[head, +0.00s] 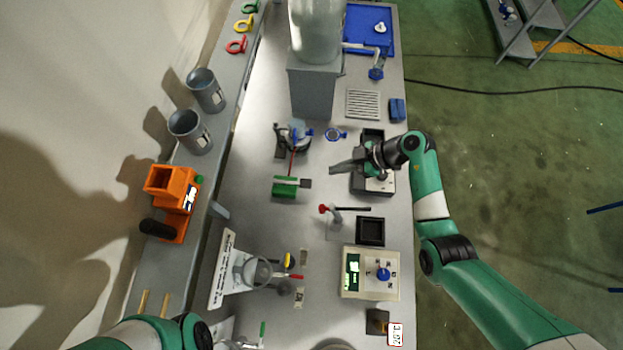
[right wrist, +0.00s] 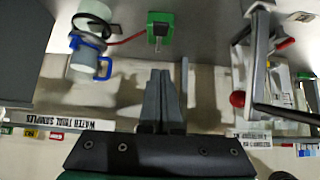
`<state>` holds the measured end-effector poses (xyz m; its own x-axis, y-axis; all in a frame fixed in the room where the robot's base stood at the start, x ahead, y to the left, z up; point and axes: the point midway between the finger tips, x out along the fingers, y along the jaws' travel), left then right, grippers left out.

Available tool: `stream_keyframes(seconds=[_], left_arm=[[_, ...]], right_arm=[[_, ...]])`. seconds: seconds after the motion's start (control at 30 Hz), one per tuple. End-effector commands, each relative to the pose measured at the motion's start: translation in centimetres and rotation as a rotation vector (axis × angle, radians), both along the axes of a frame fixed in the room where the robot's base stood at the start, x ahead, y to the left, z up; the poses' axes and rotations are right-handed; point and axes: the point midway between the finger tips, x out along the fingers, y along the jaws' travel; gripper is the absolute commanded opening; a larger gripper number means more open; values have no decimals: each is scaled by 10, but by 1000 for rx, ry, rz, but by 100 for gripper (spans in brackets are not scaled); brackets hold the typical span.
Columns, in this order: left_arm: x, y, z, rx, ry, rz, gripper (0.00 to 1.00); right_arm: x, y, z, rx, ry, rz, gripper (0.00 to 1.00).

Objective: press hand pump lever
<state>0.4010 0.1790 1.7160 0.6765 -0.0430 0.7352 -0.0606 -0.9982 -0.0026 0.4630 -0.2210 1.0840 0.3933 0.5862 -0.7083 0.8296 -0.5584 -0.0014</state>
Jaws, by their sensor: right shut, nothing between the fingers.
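A small green device (head: 285,187), which looks like the hand pump, sits on the bench with a grey piece, perhaps its lever (head: 305,184), at its right side. A red tube runs from it toward the glassware. It also shows at the top of the right wrist view (right wrist: 160,28). My right gripper (head: 333,169) is shut and empty, reaching leftward above the bench. In the head view its tips are up and to the right of the green device, apart from it. Only part of my left arm shows at bottom left; its gripper is out of view.
Glassware with blue clips (head: 297,136) stands beyond the green device. A stand with a red knob (head: 323,209) and a control box (head: 371,285) are nearer. A black-and-white device (head: 378,184) lies under my right wrist. An orange machine (head: 171,192) is at left.

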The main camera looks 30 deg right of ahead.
Motion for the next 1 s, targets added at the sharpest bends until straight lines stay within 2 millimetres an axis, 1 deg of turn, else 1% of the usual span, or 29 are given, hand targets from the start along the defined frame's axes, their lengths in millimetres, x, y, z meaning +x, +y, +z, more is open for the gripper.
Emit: stream_keyframes(seconds=[0.17,0.37,0.6,0.7,0.8,1.0], left_arm=[[0,0,-6,0,0,0,50],[0,0,-22,0,0,0,50],[0,0,-47,0,0,0,50],[0,0,-57,0,0,0,50],[0,0,-63,0,0,0,50],[0,0,-64,0,0,0,50]], right_arm=[[5,8,-11,0,1,2,0],[20,31,-40,0,1,4,0],[41,61,-78,0,-1,4,0],[40,59,-96,1,1,0,0],[40,59,-106,1,-1,0,0],[40,59,-111,0,-1,1,0]])
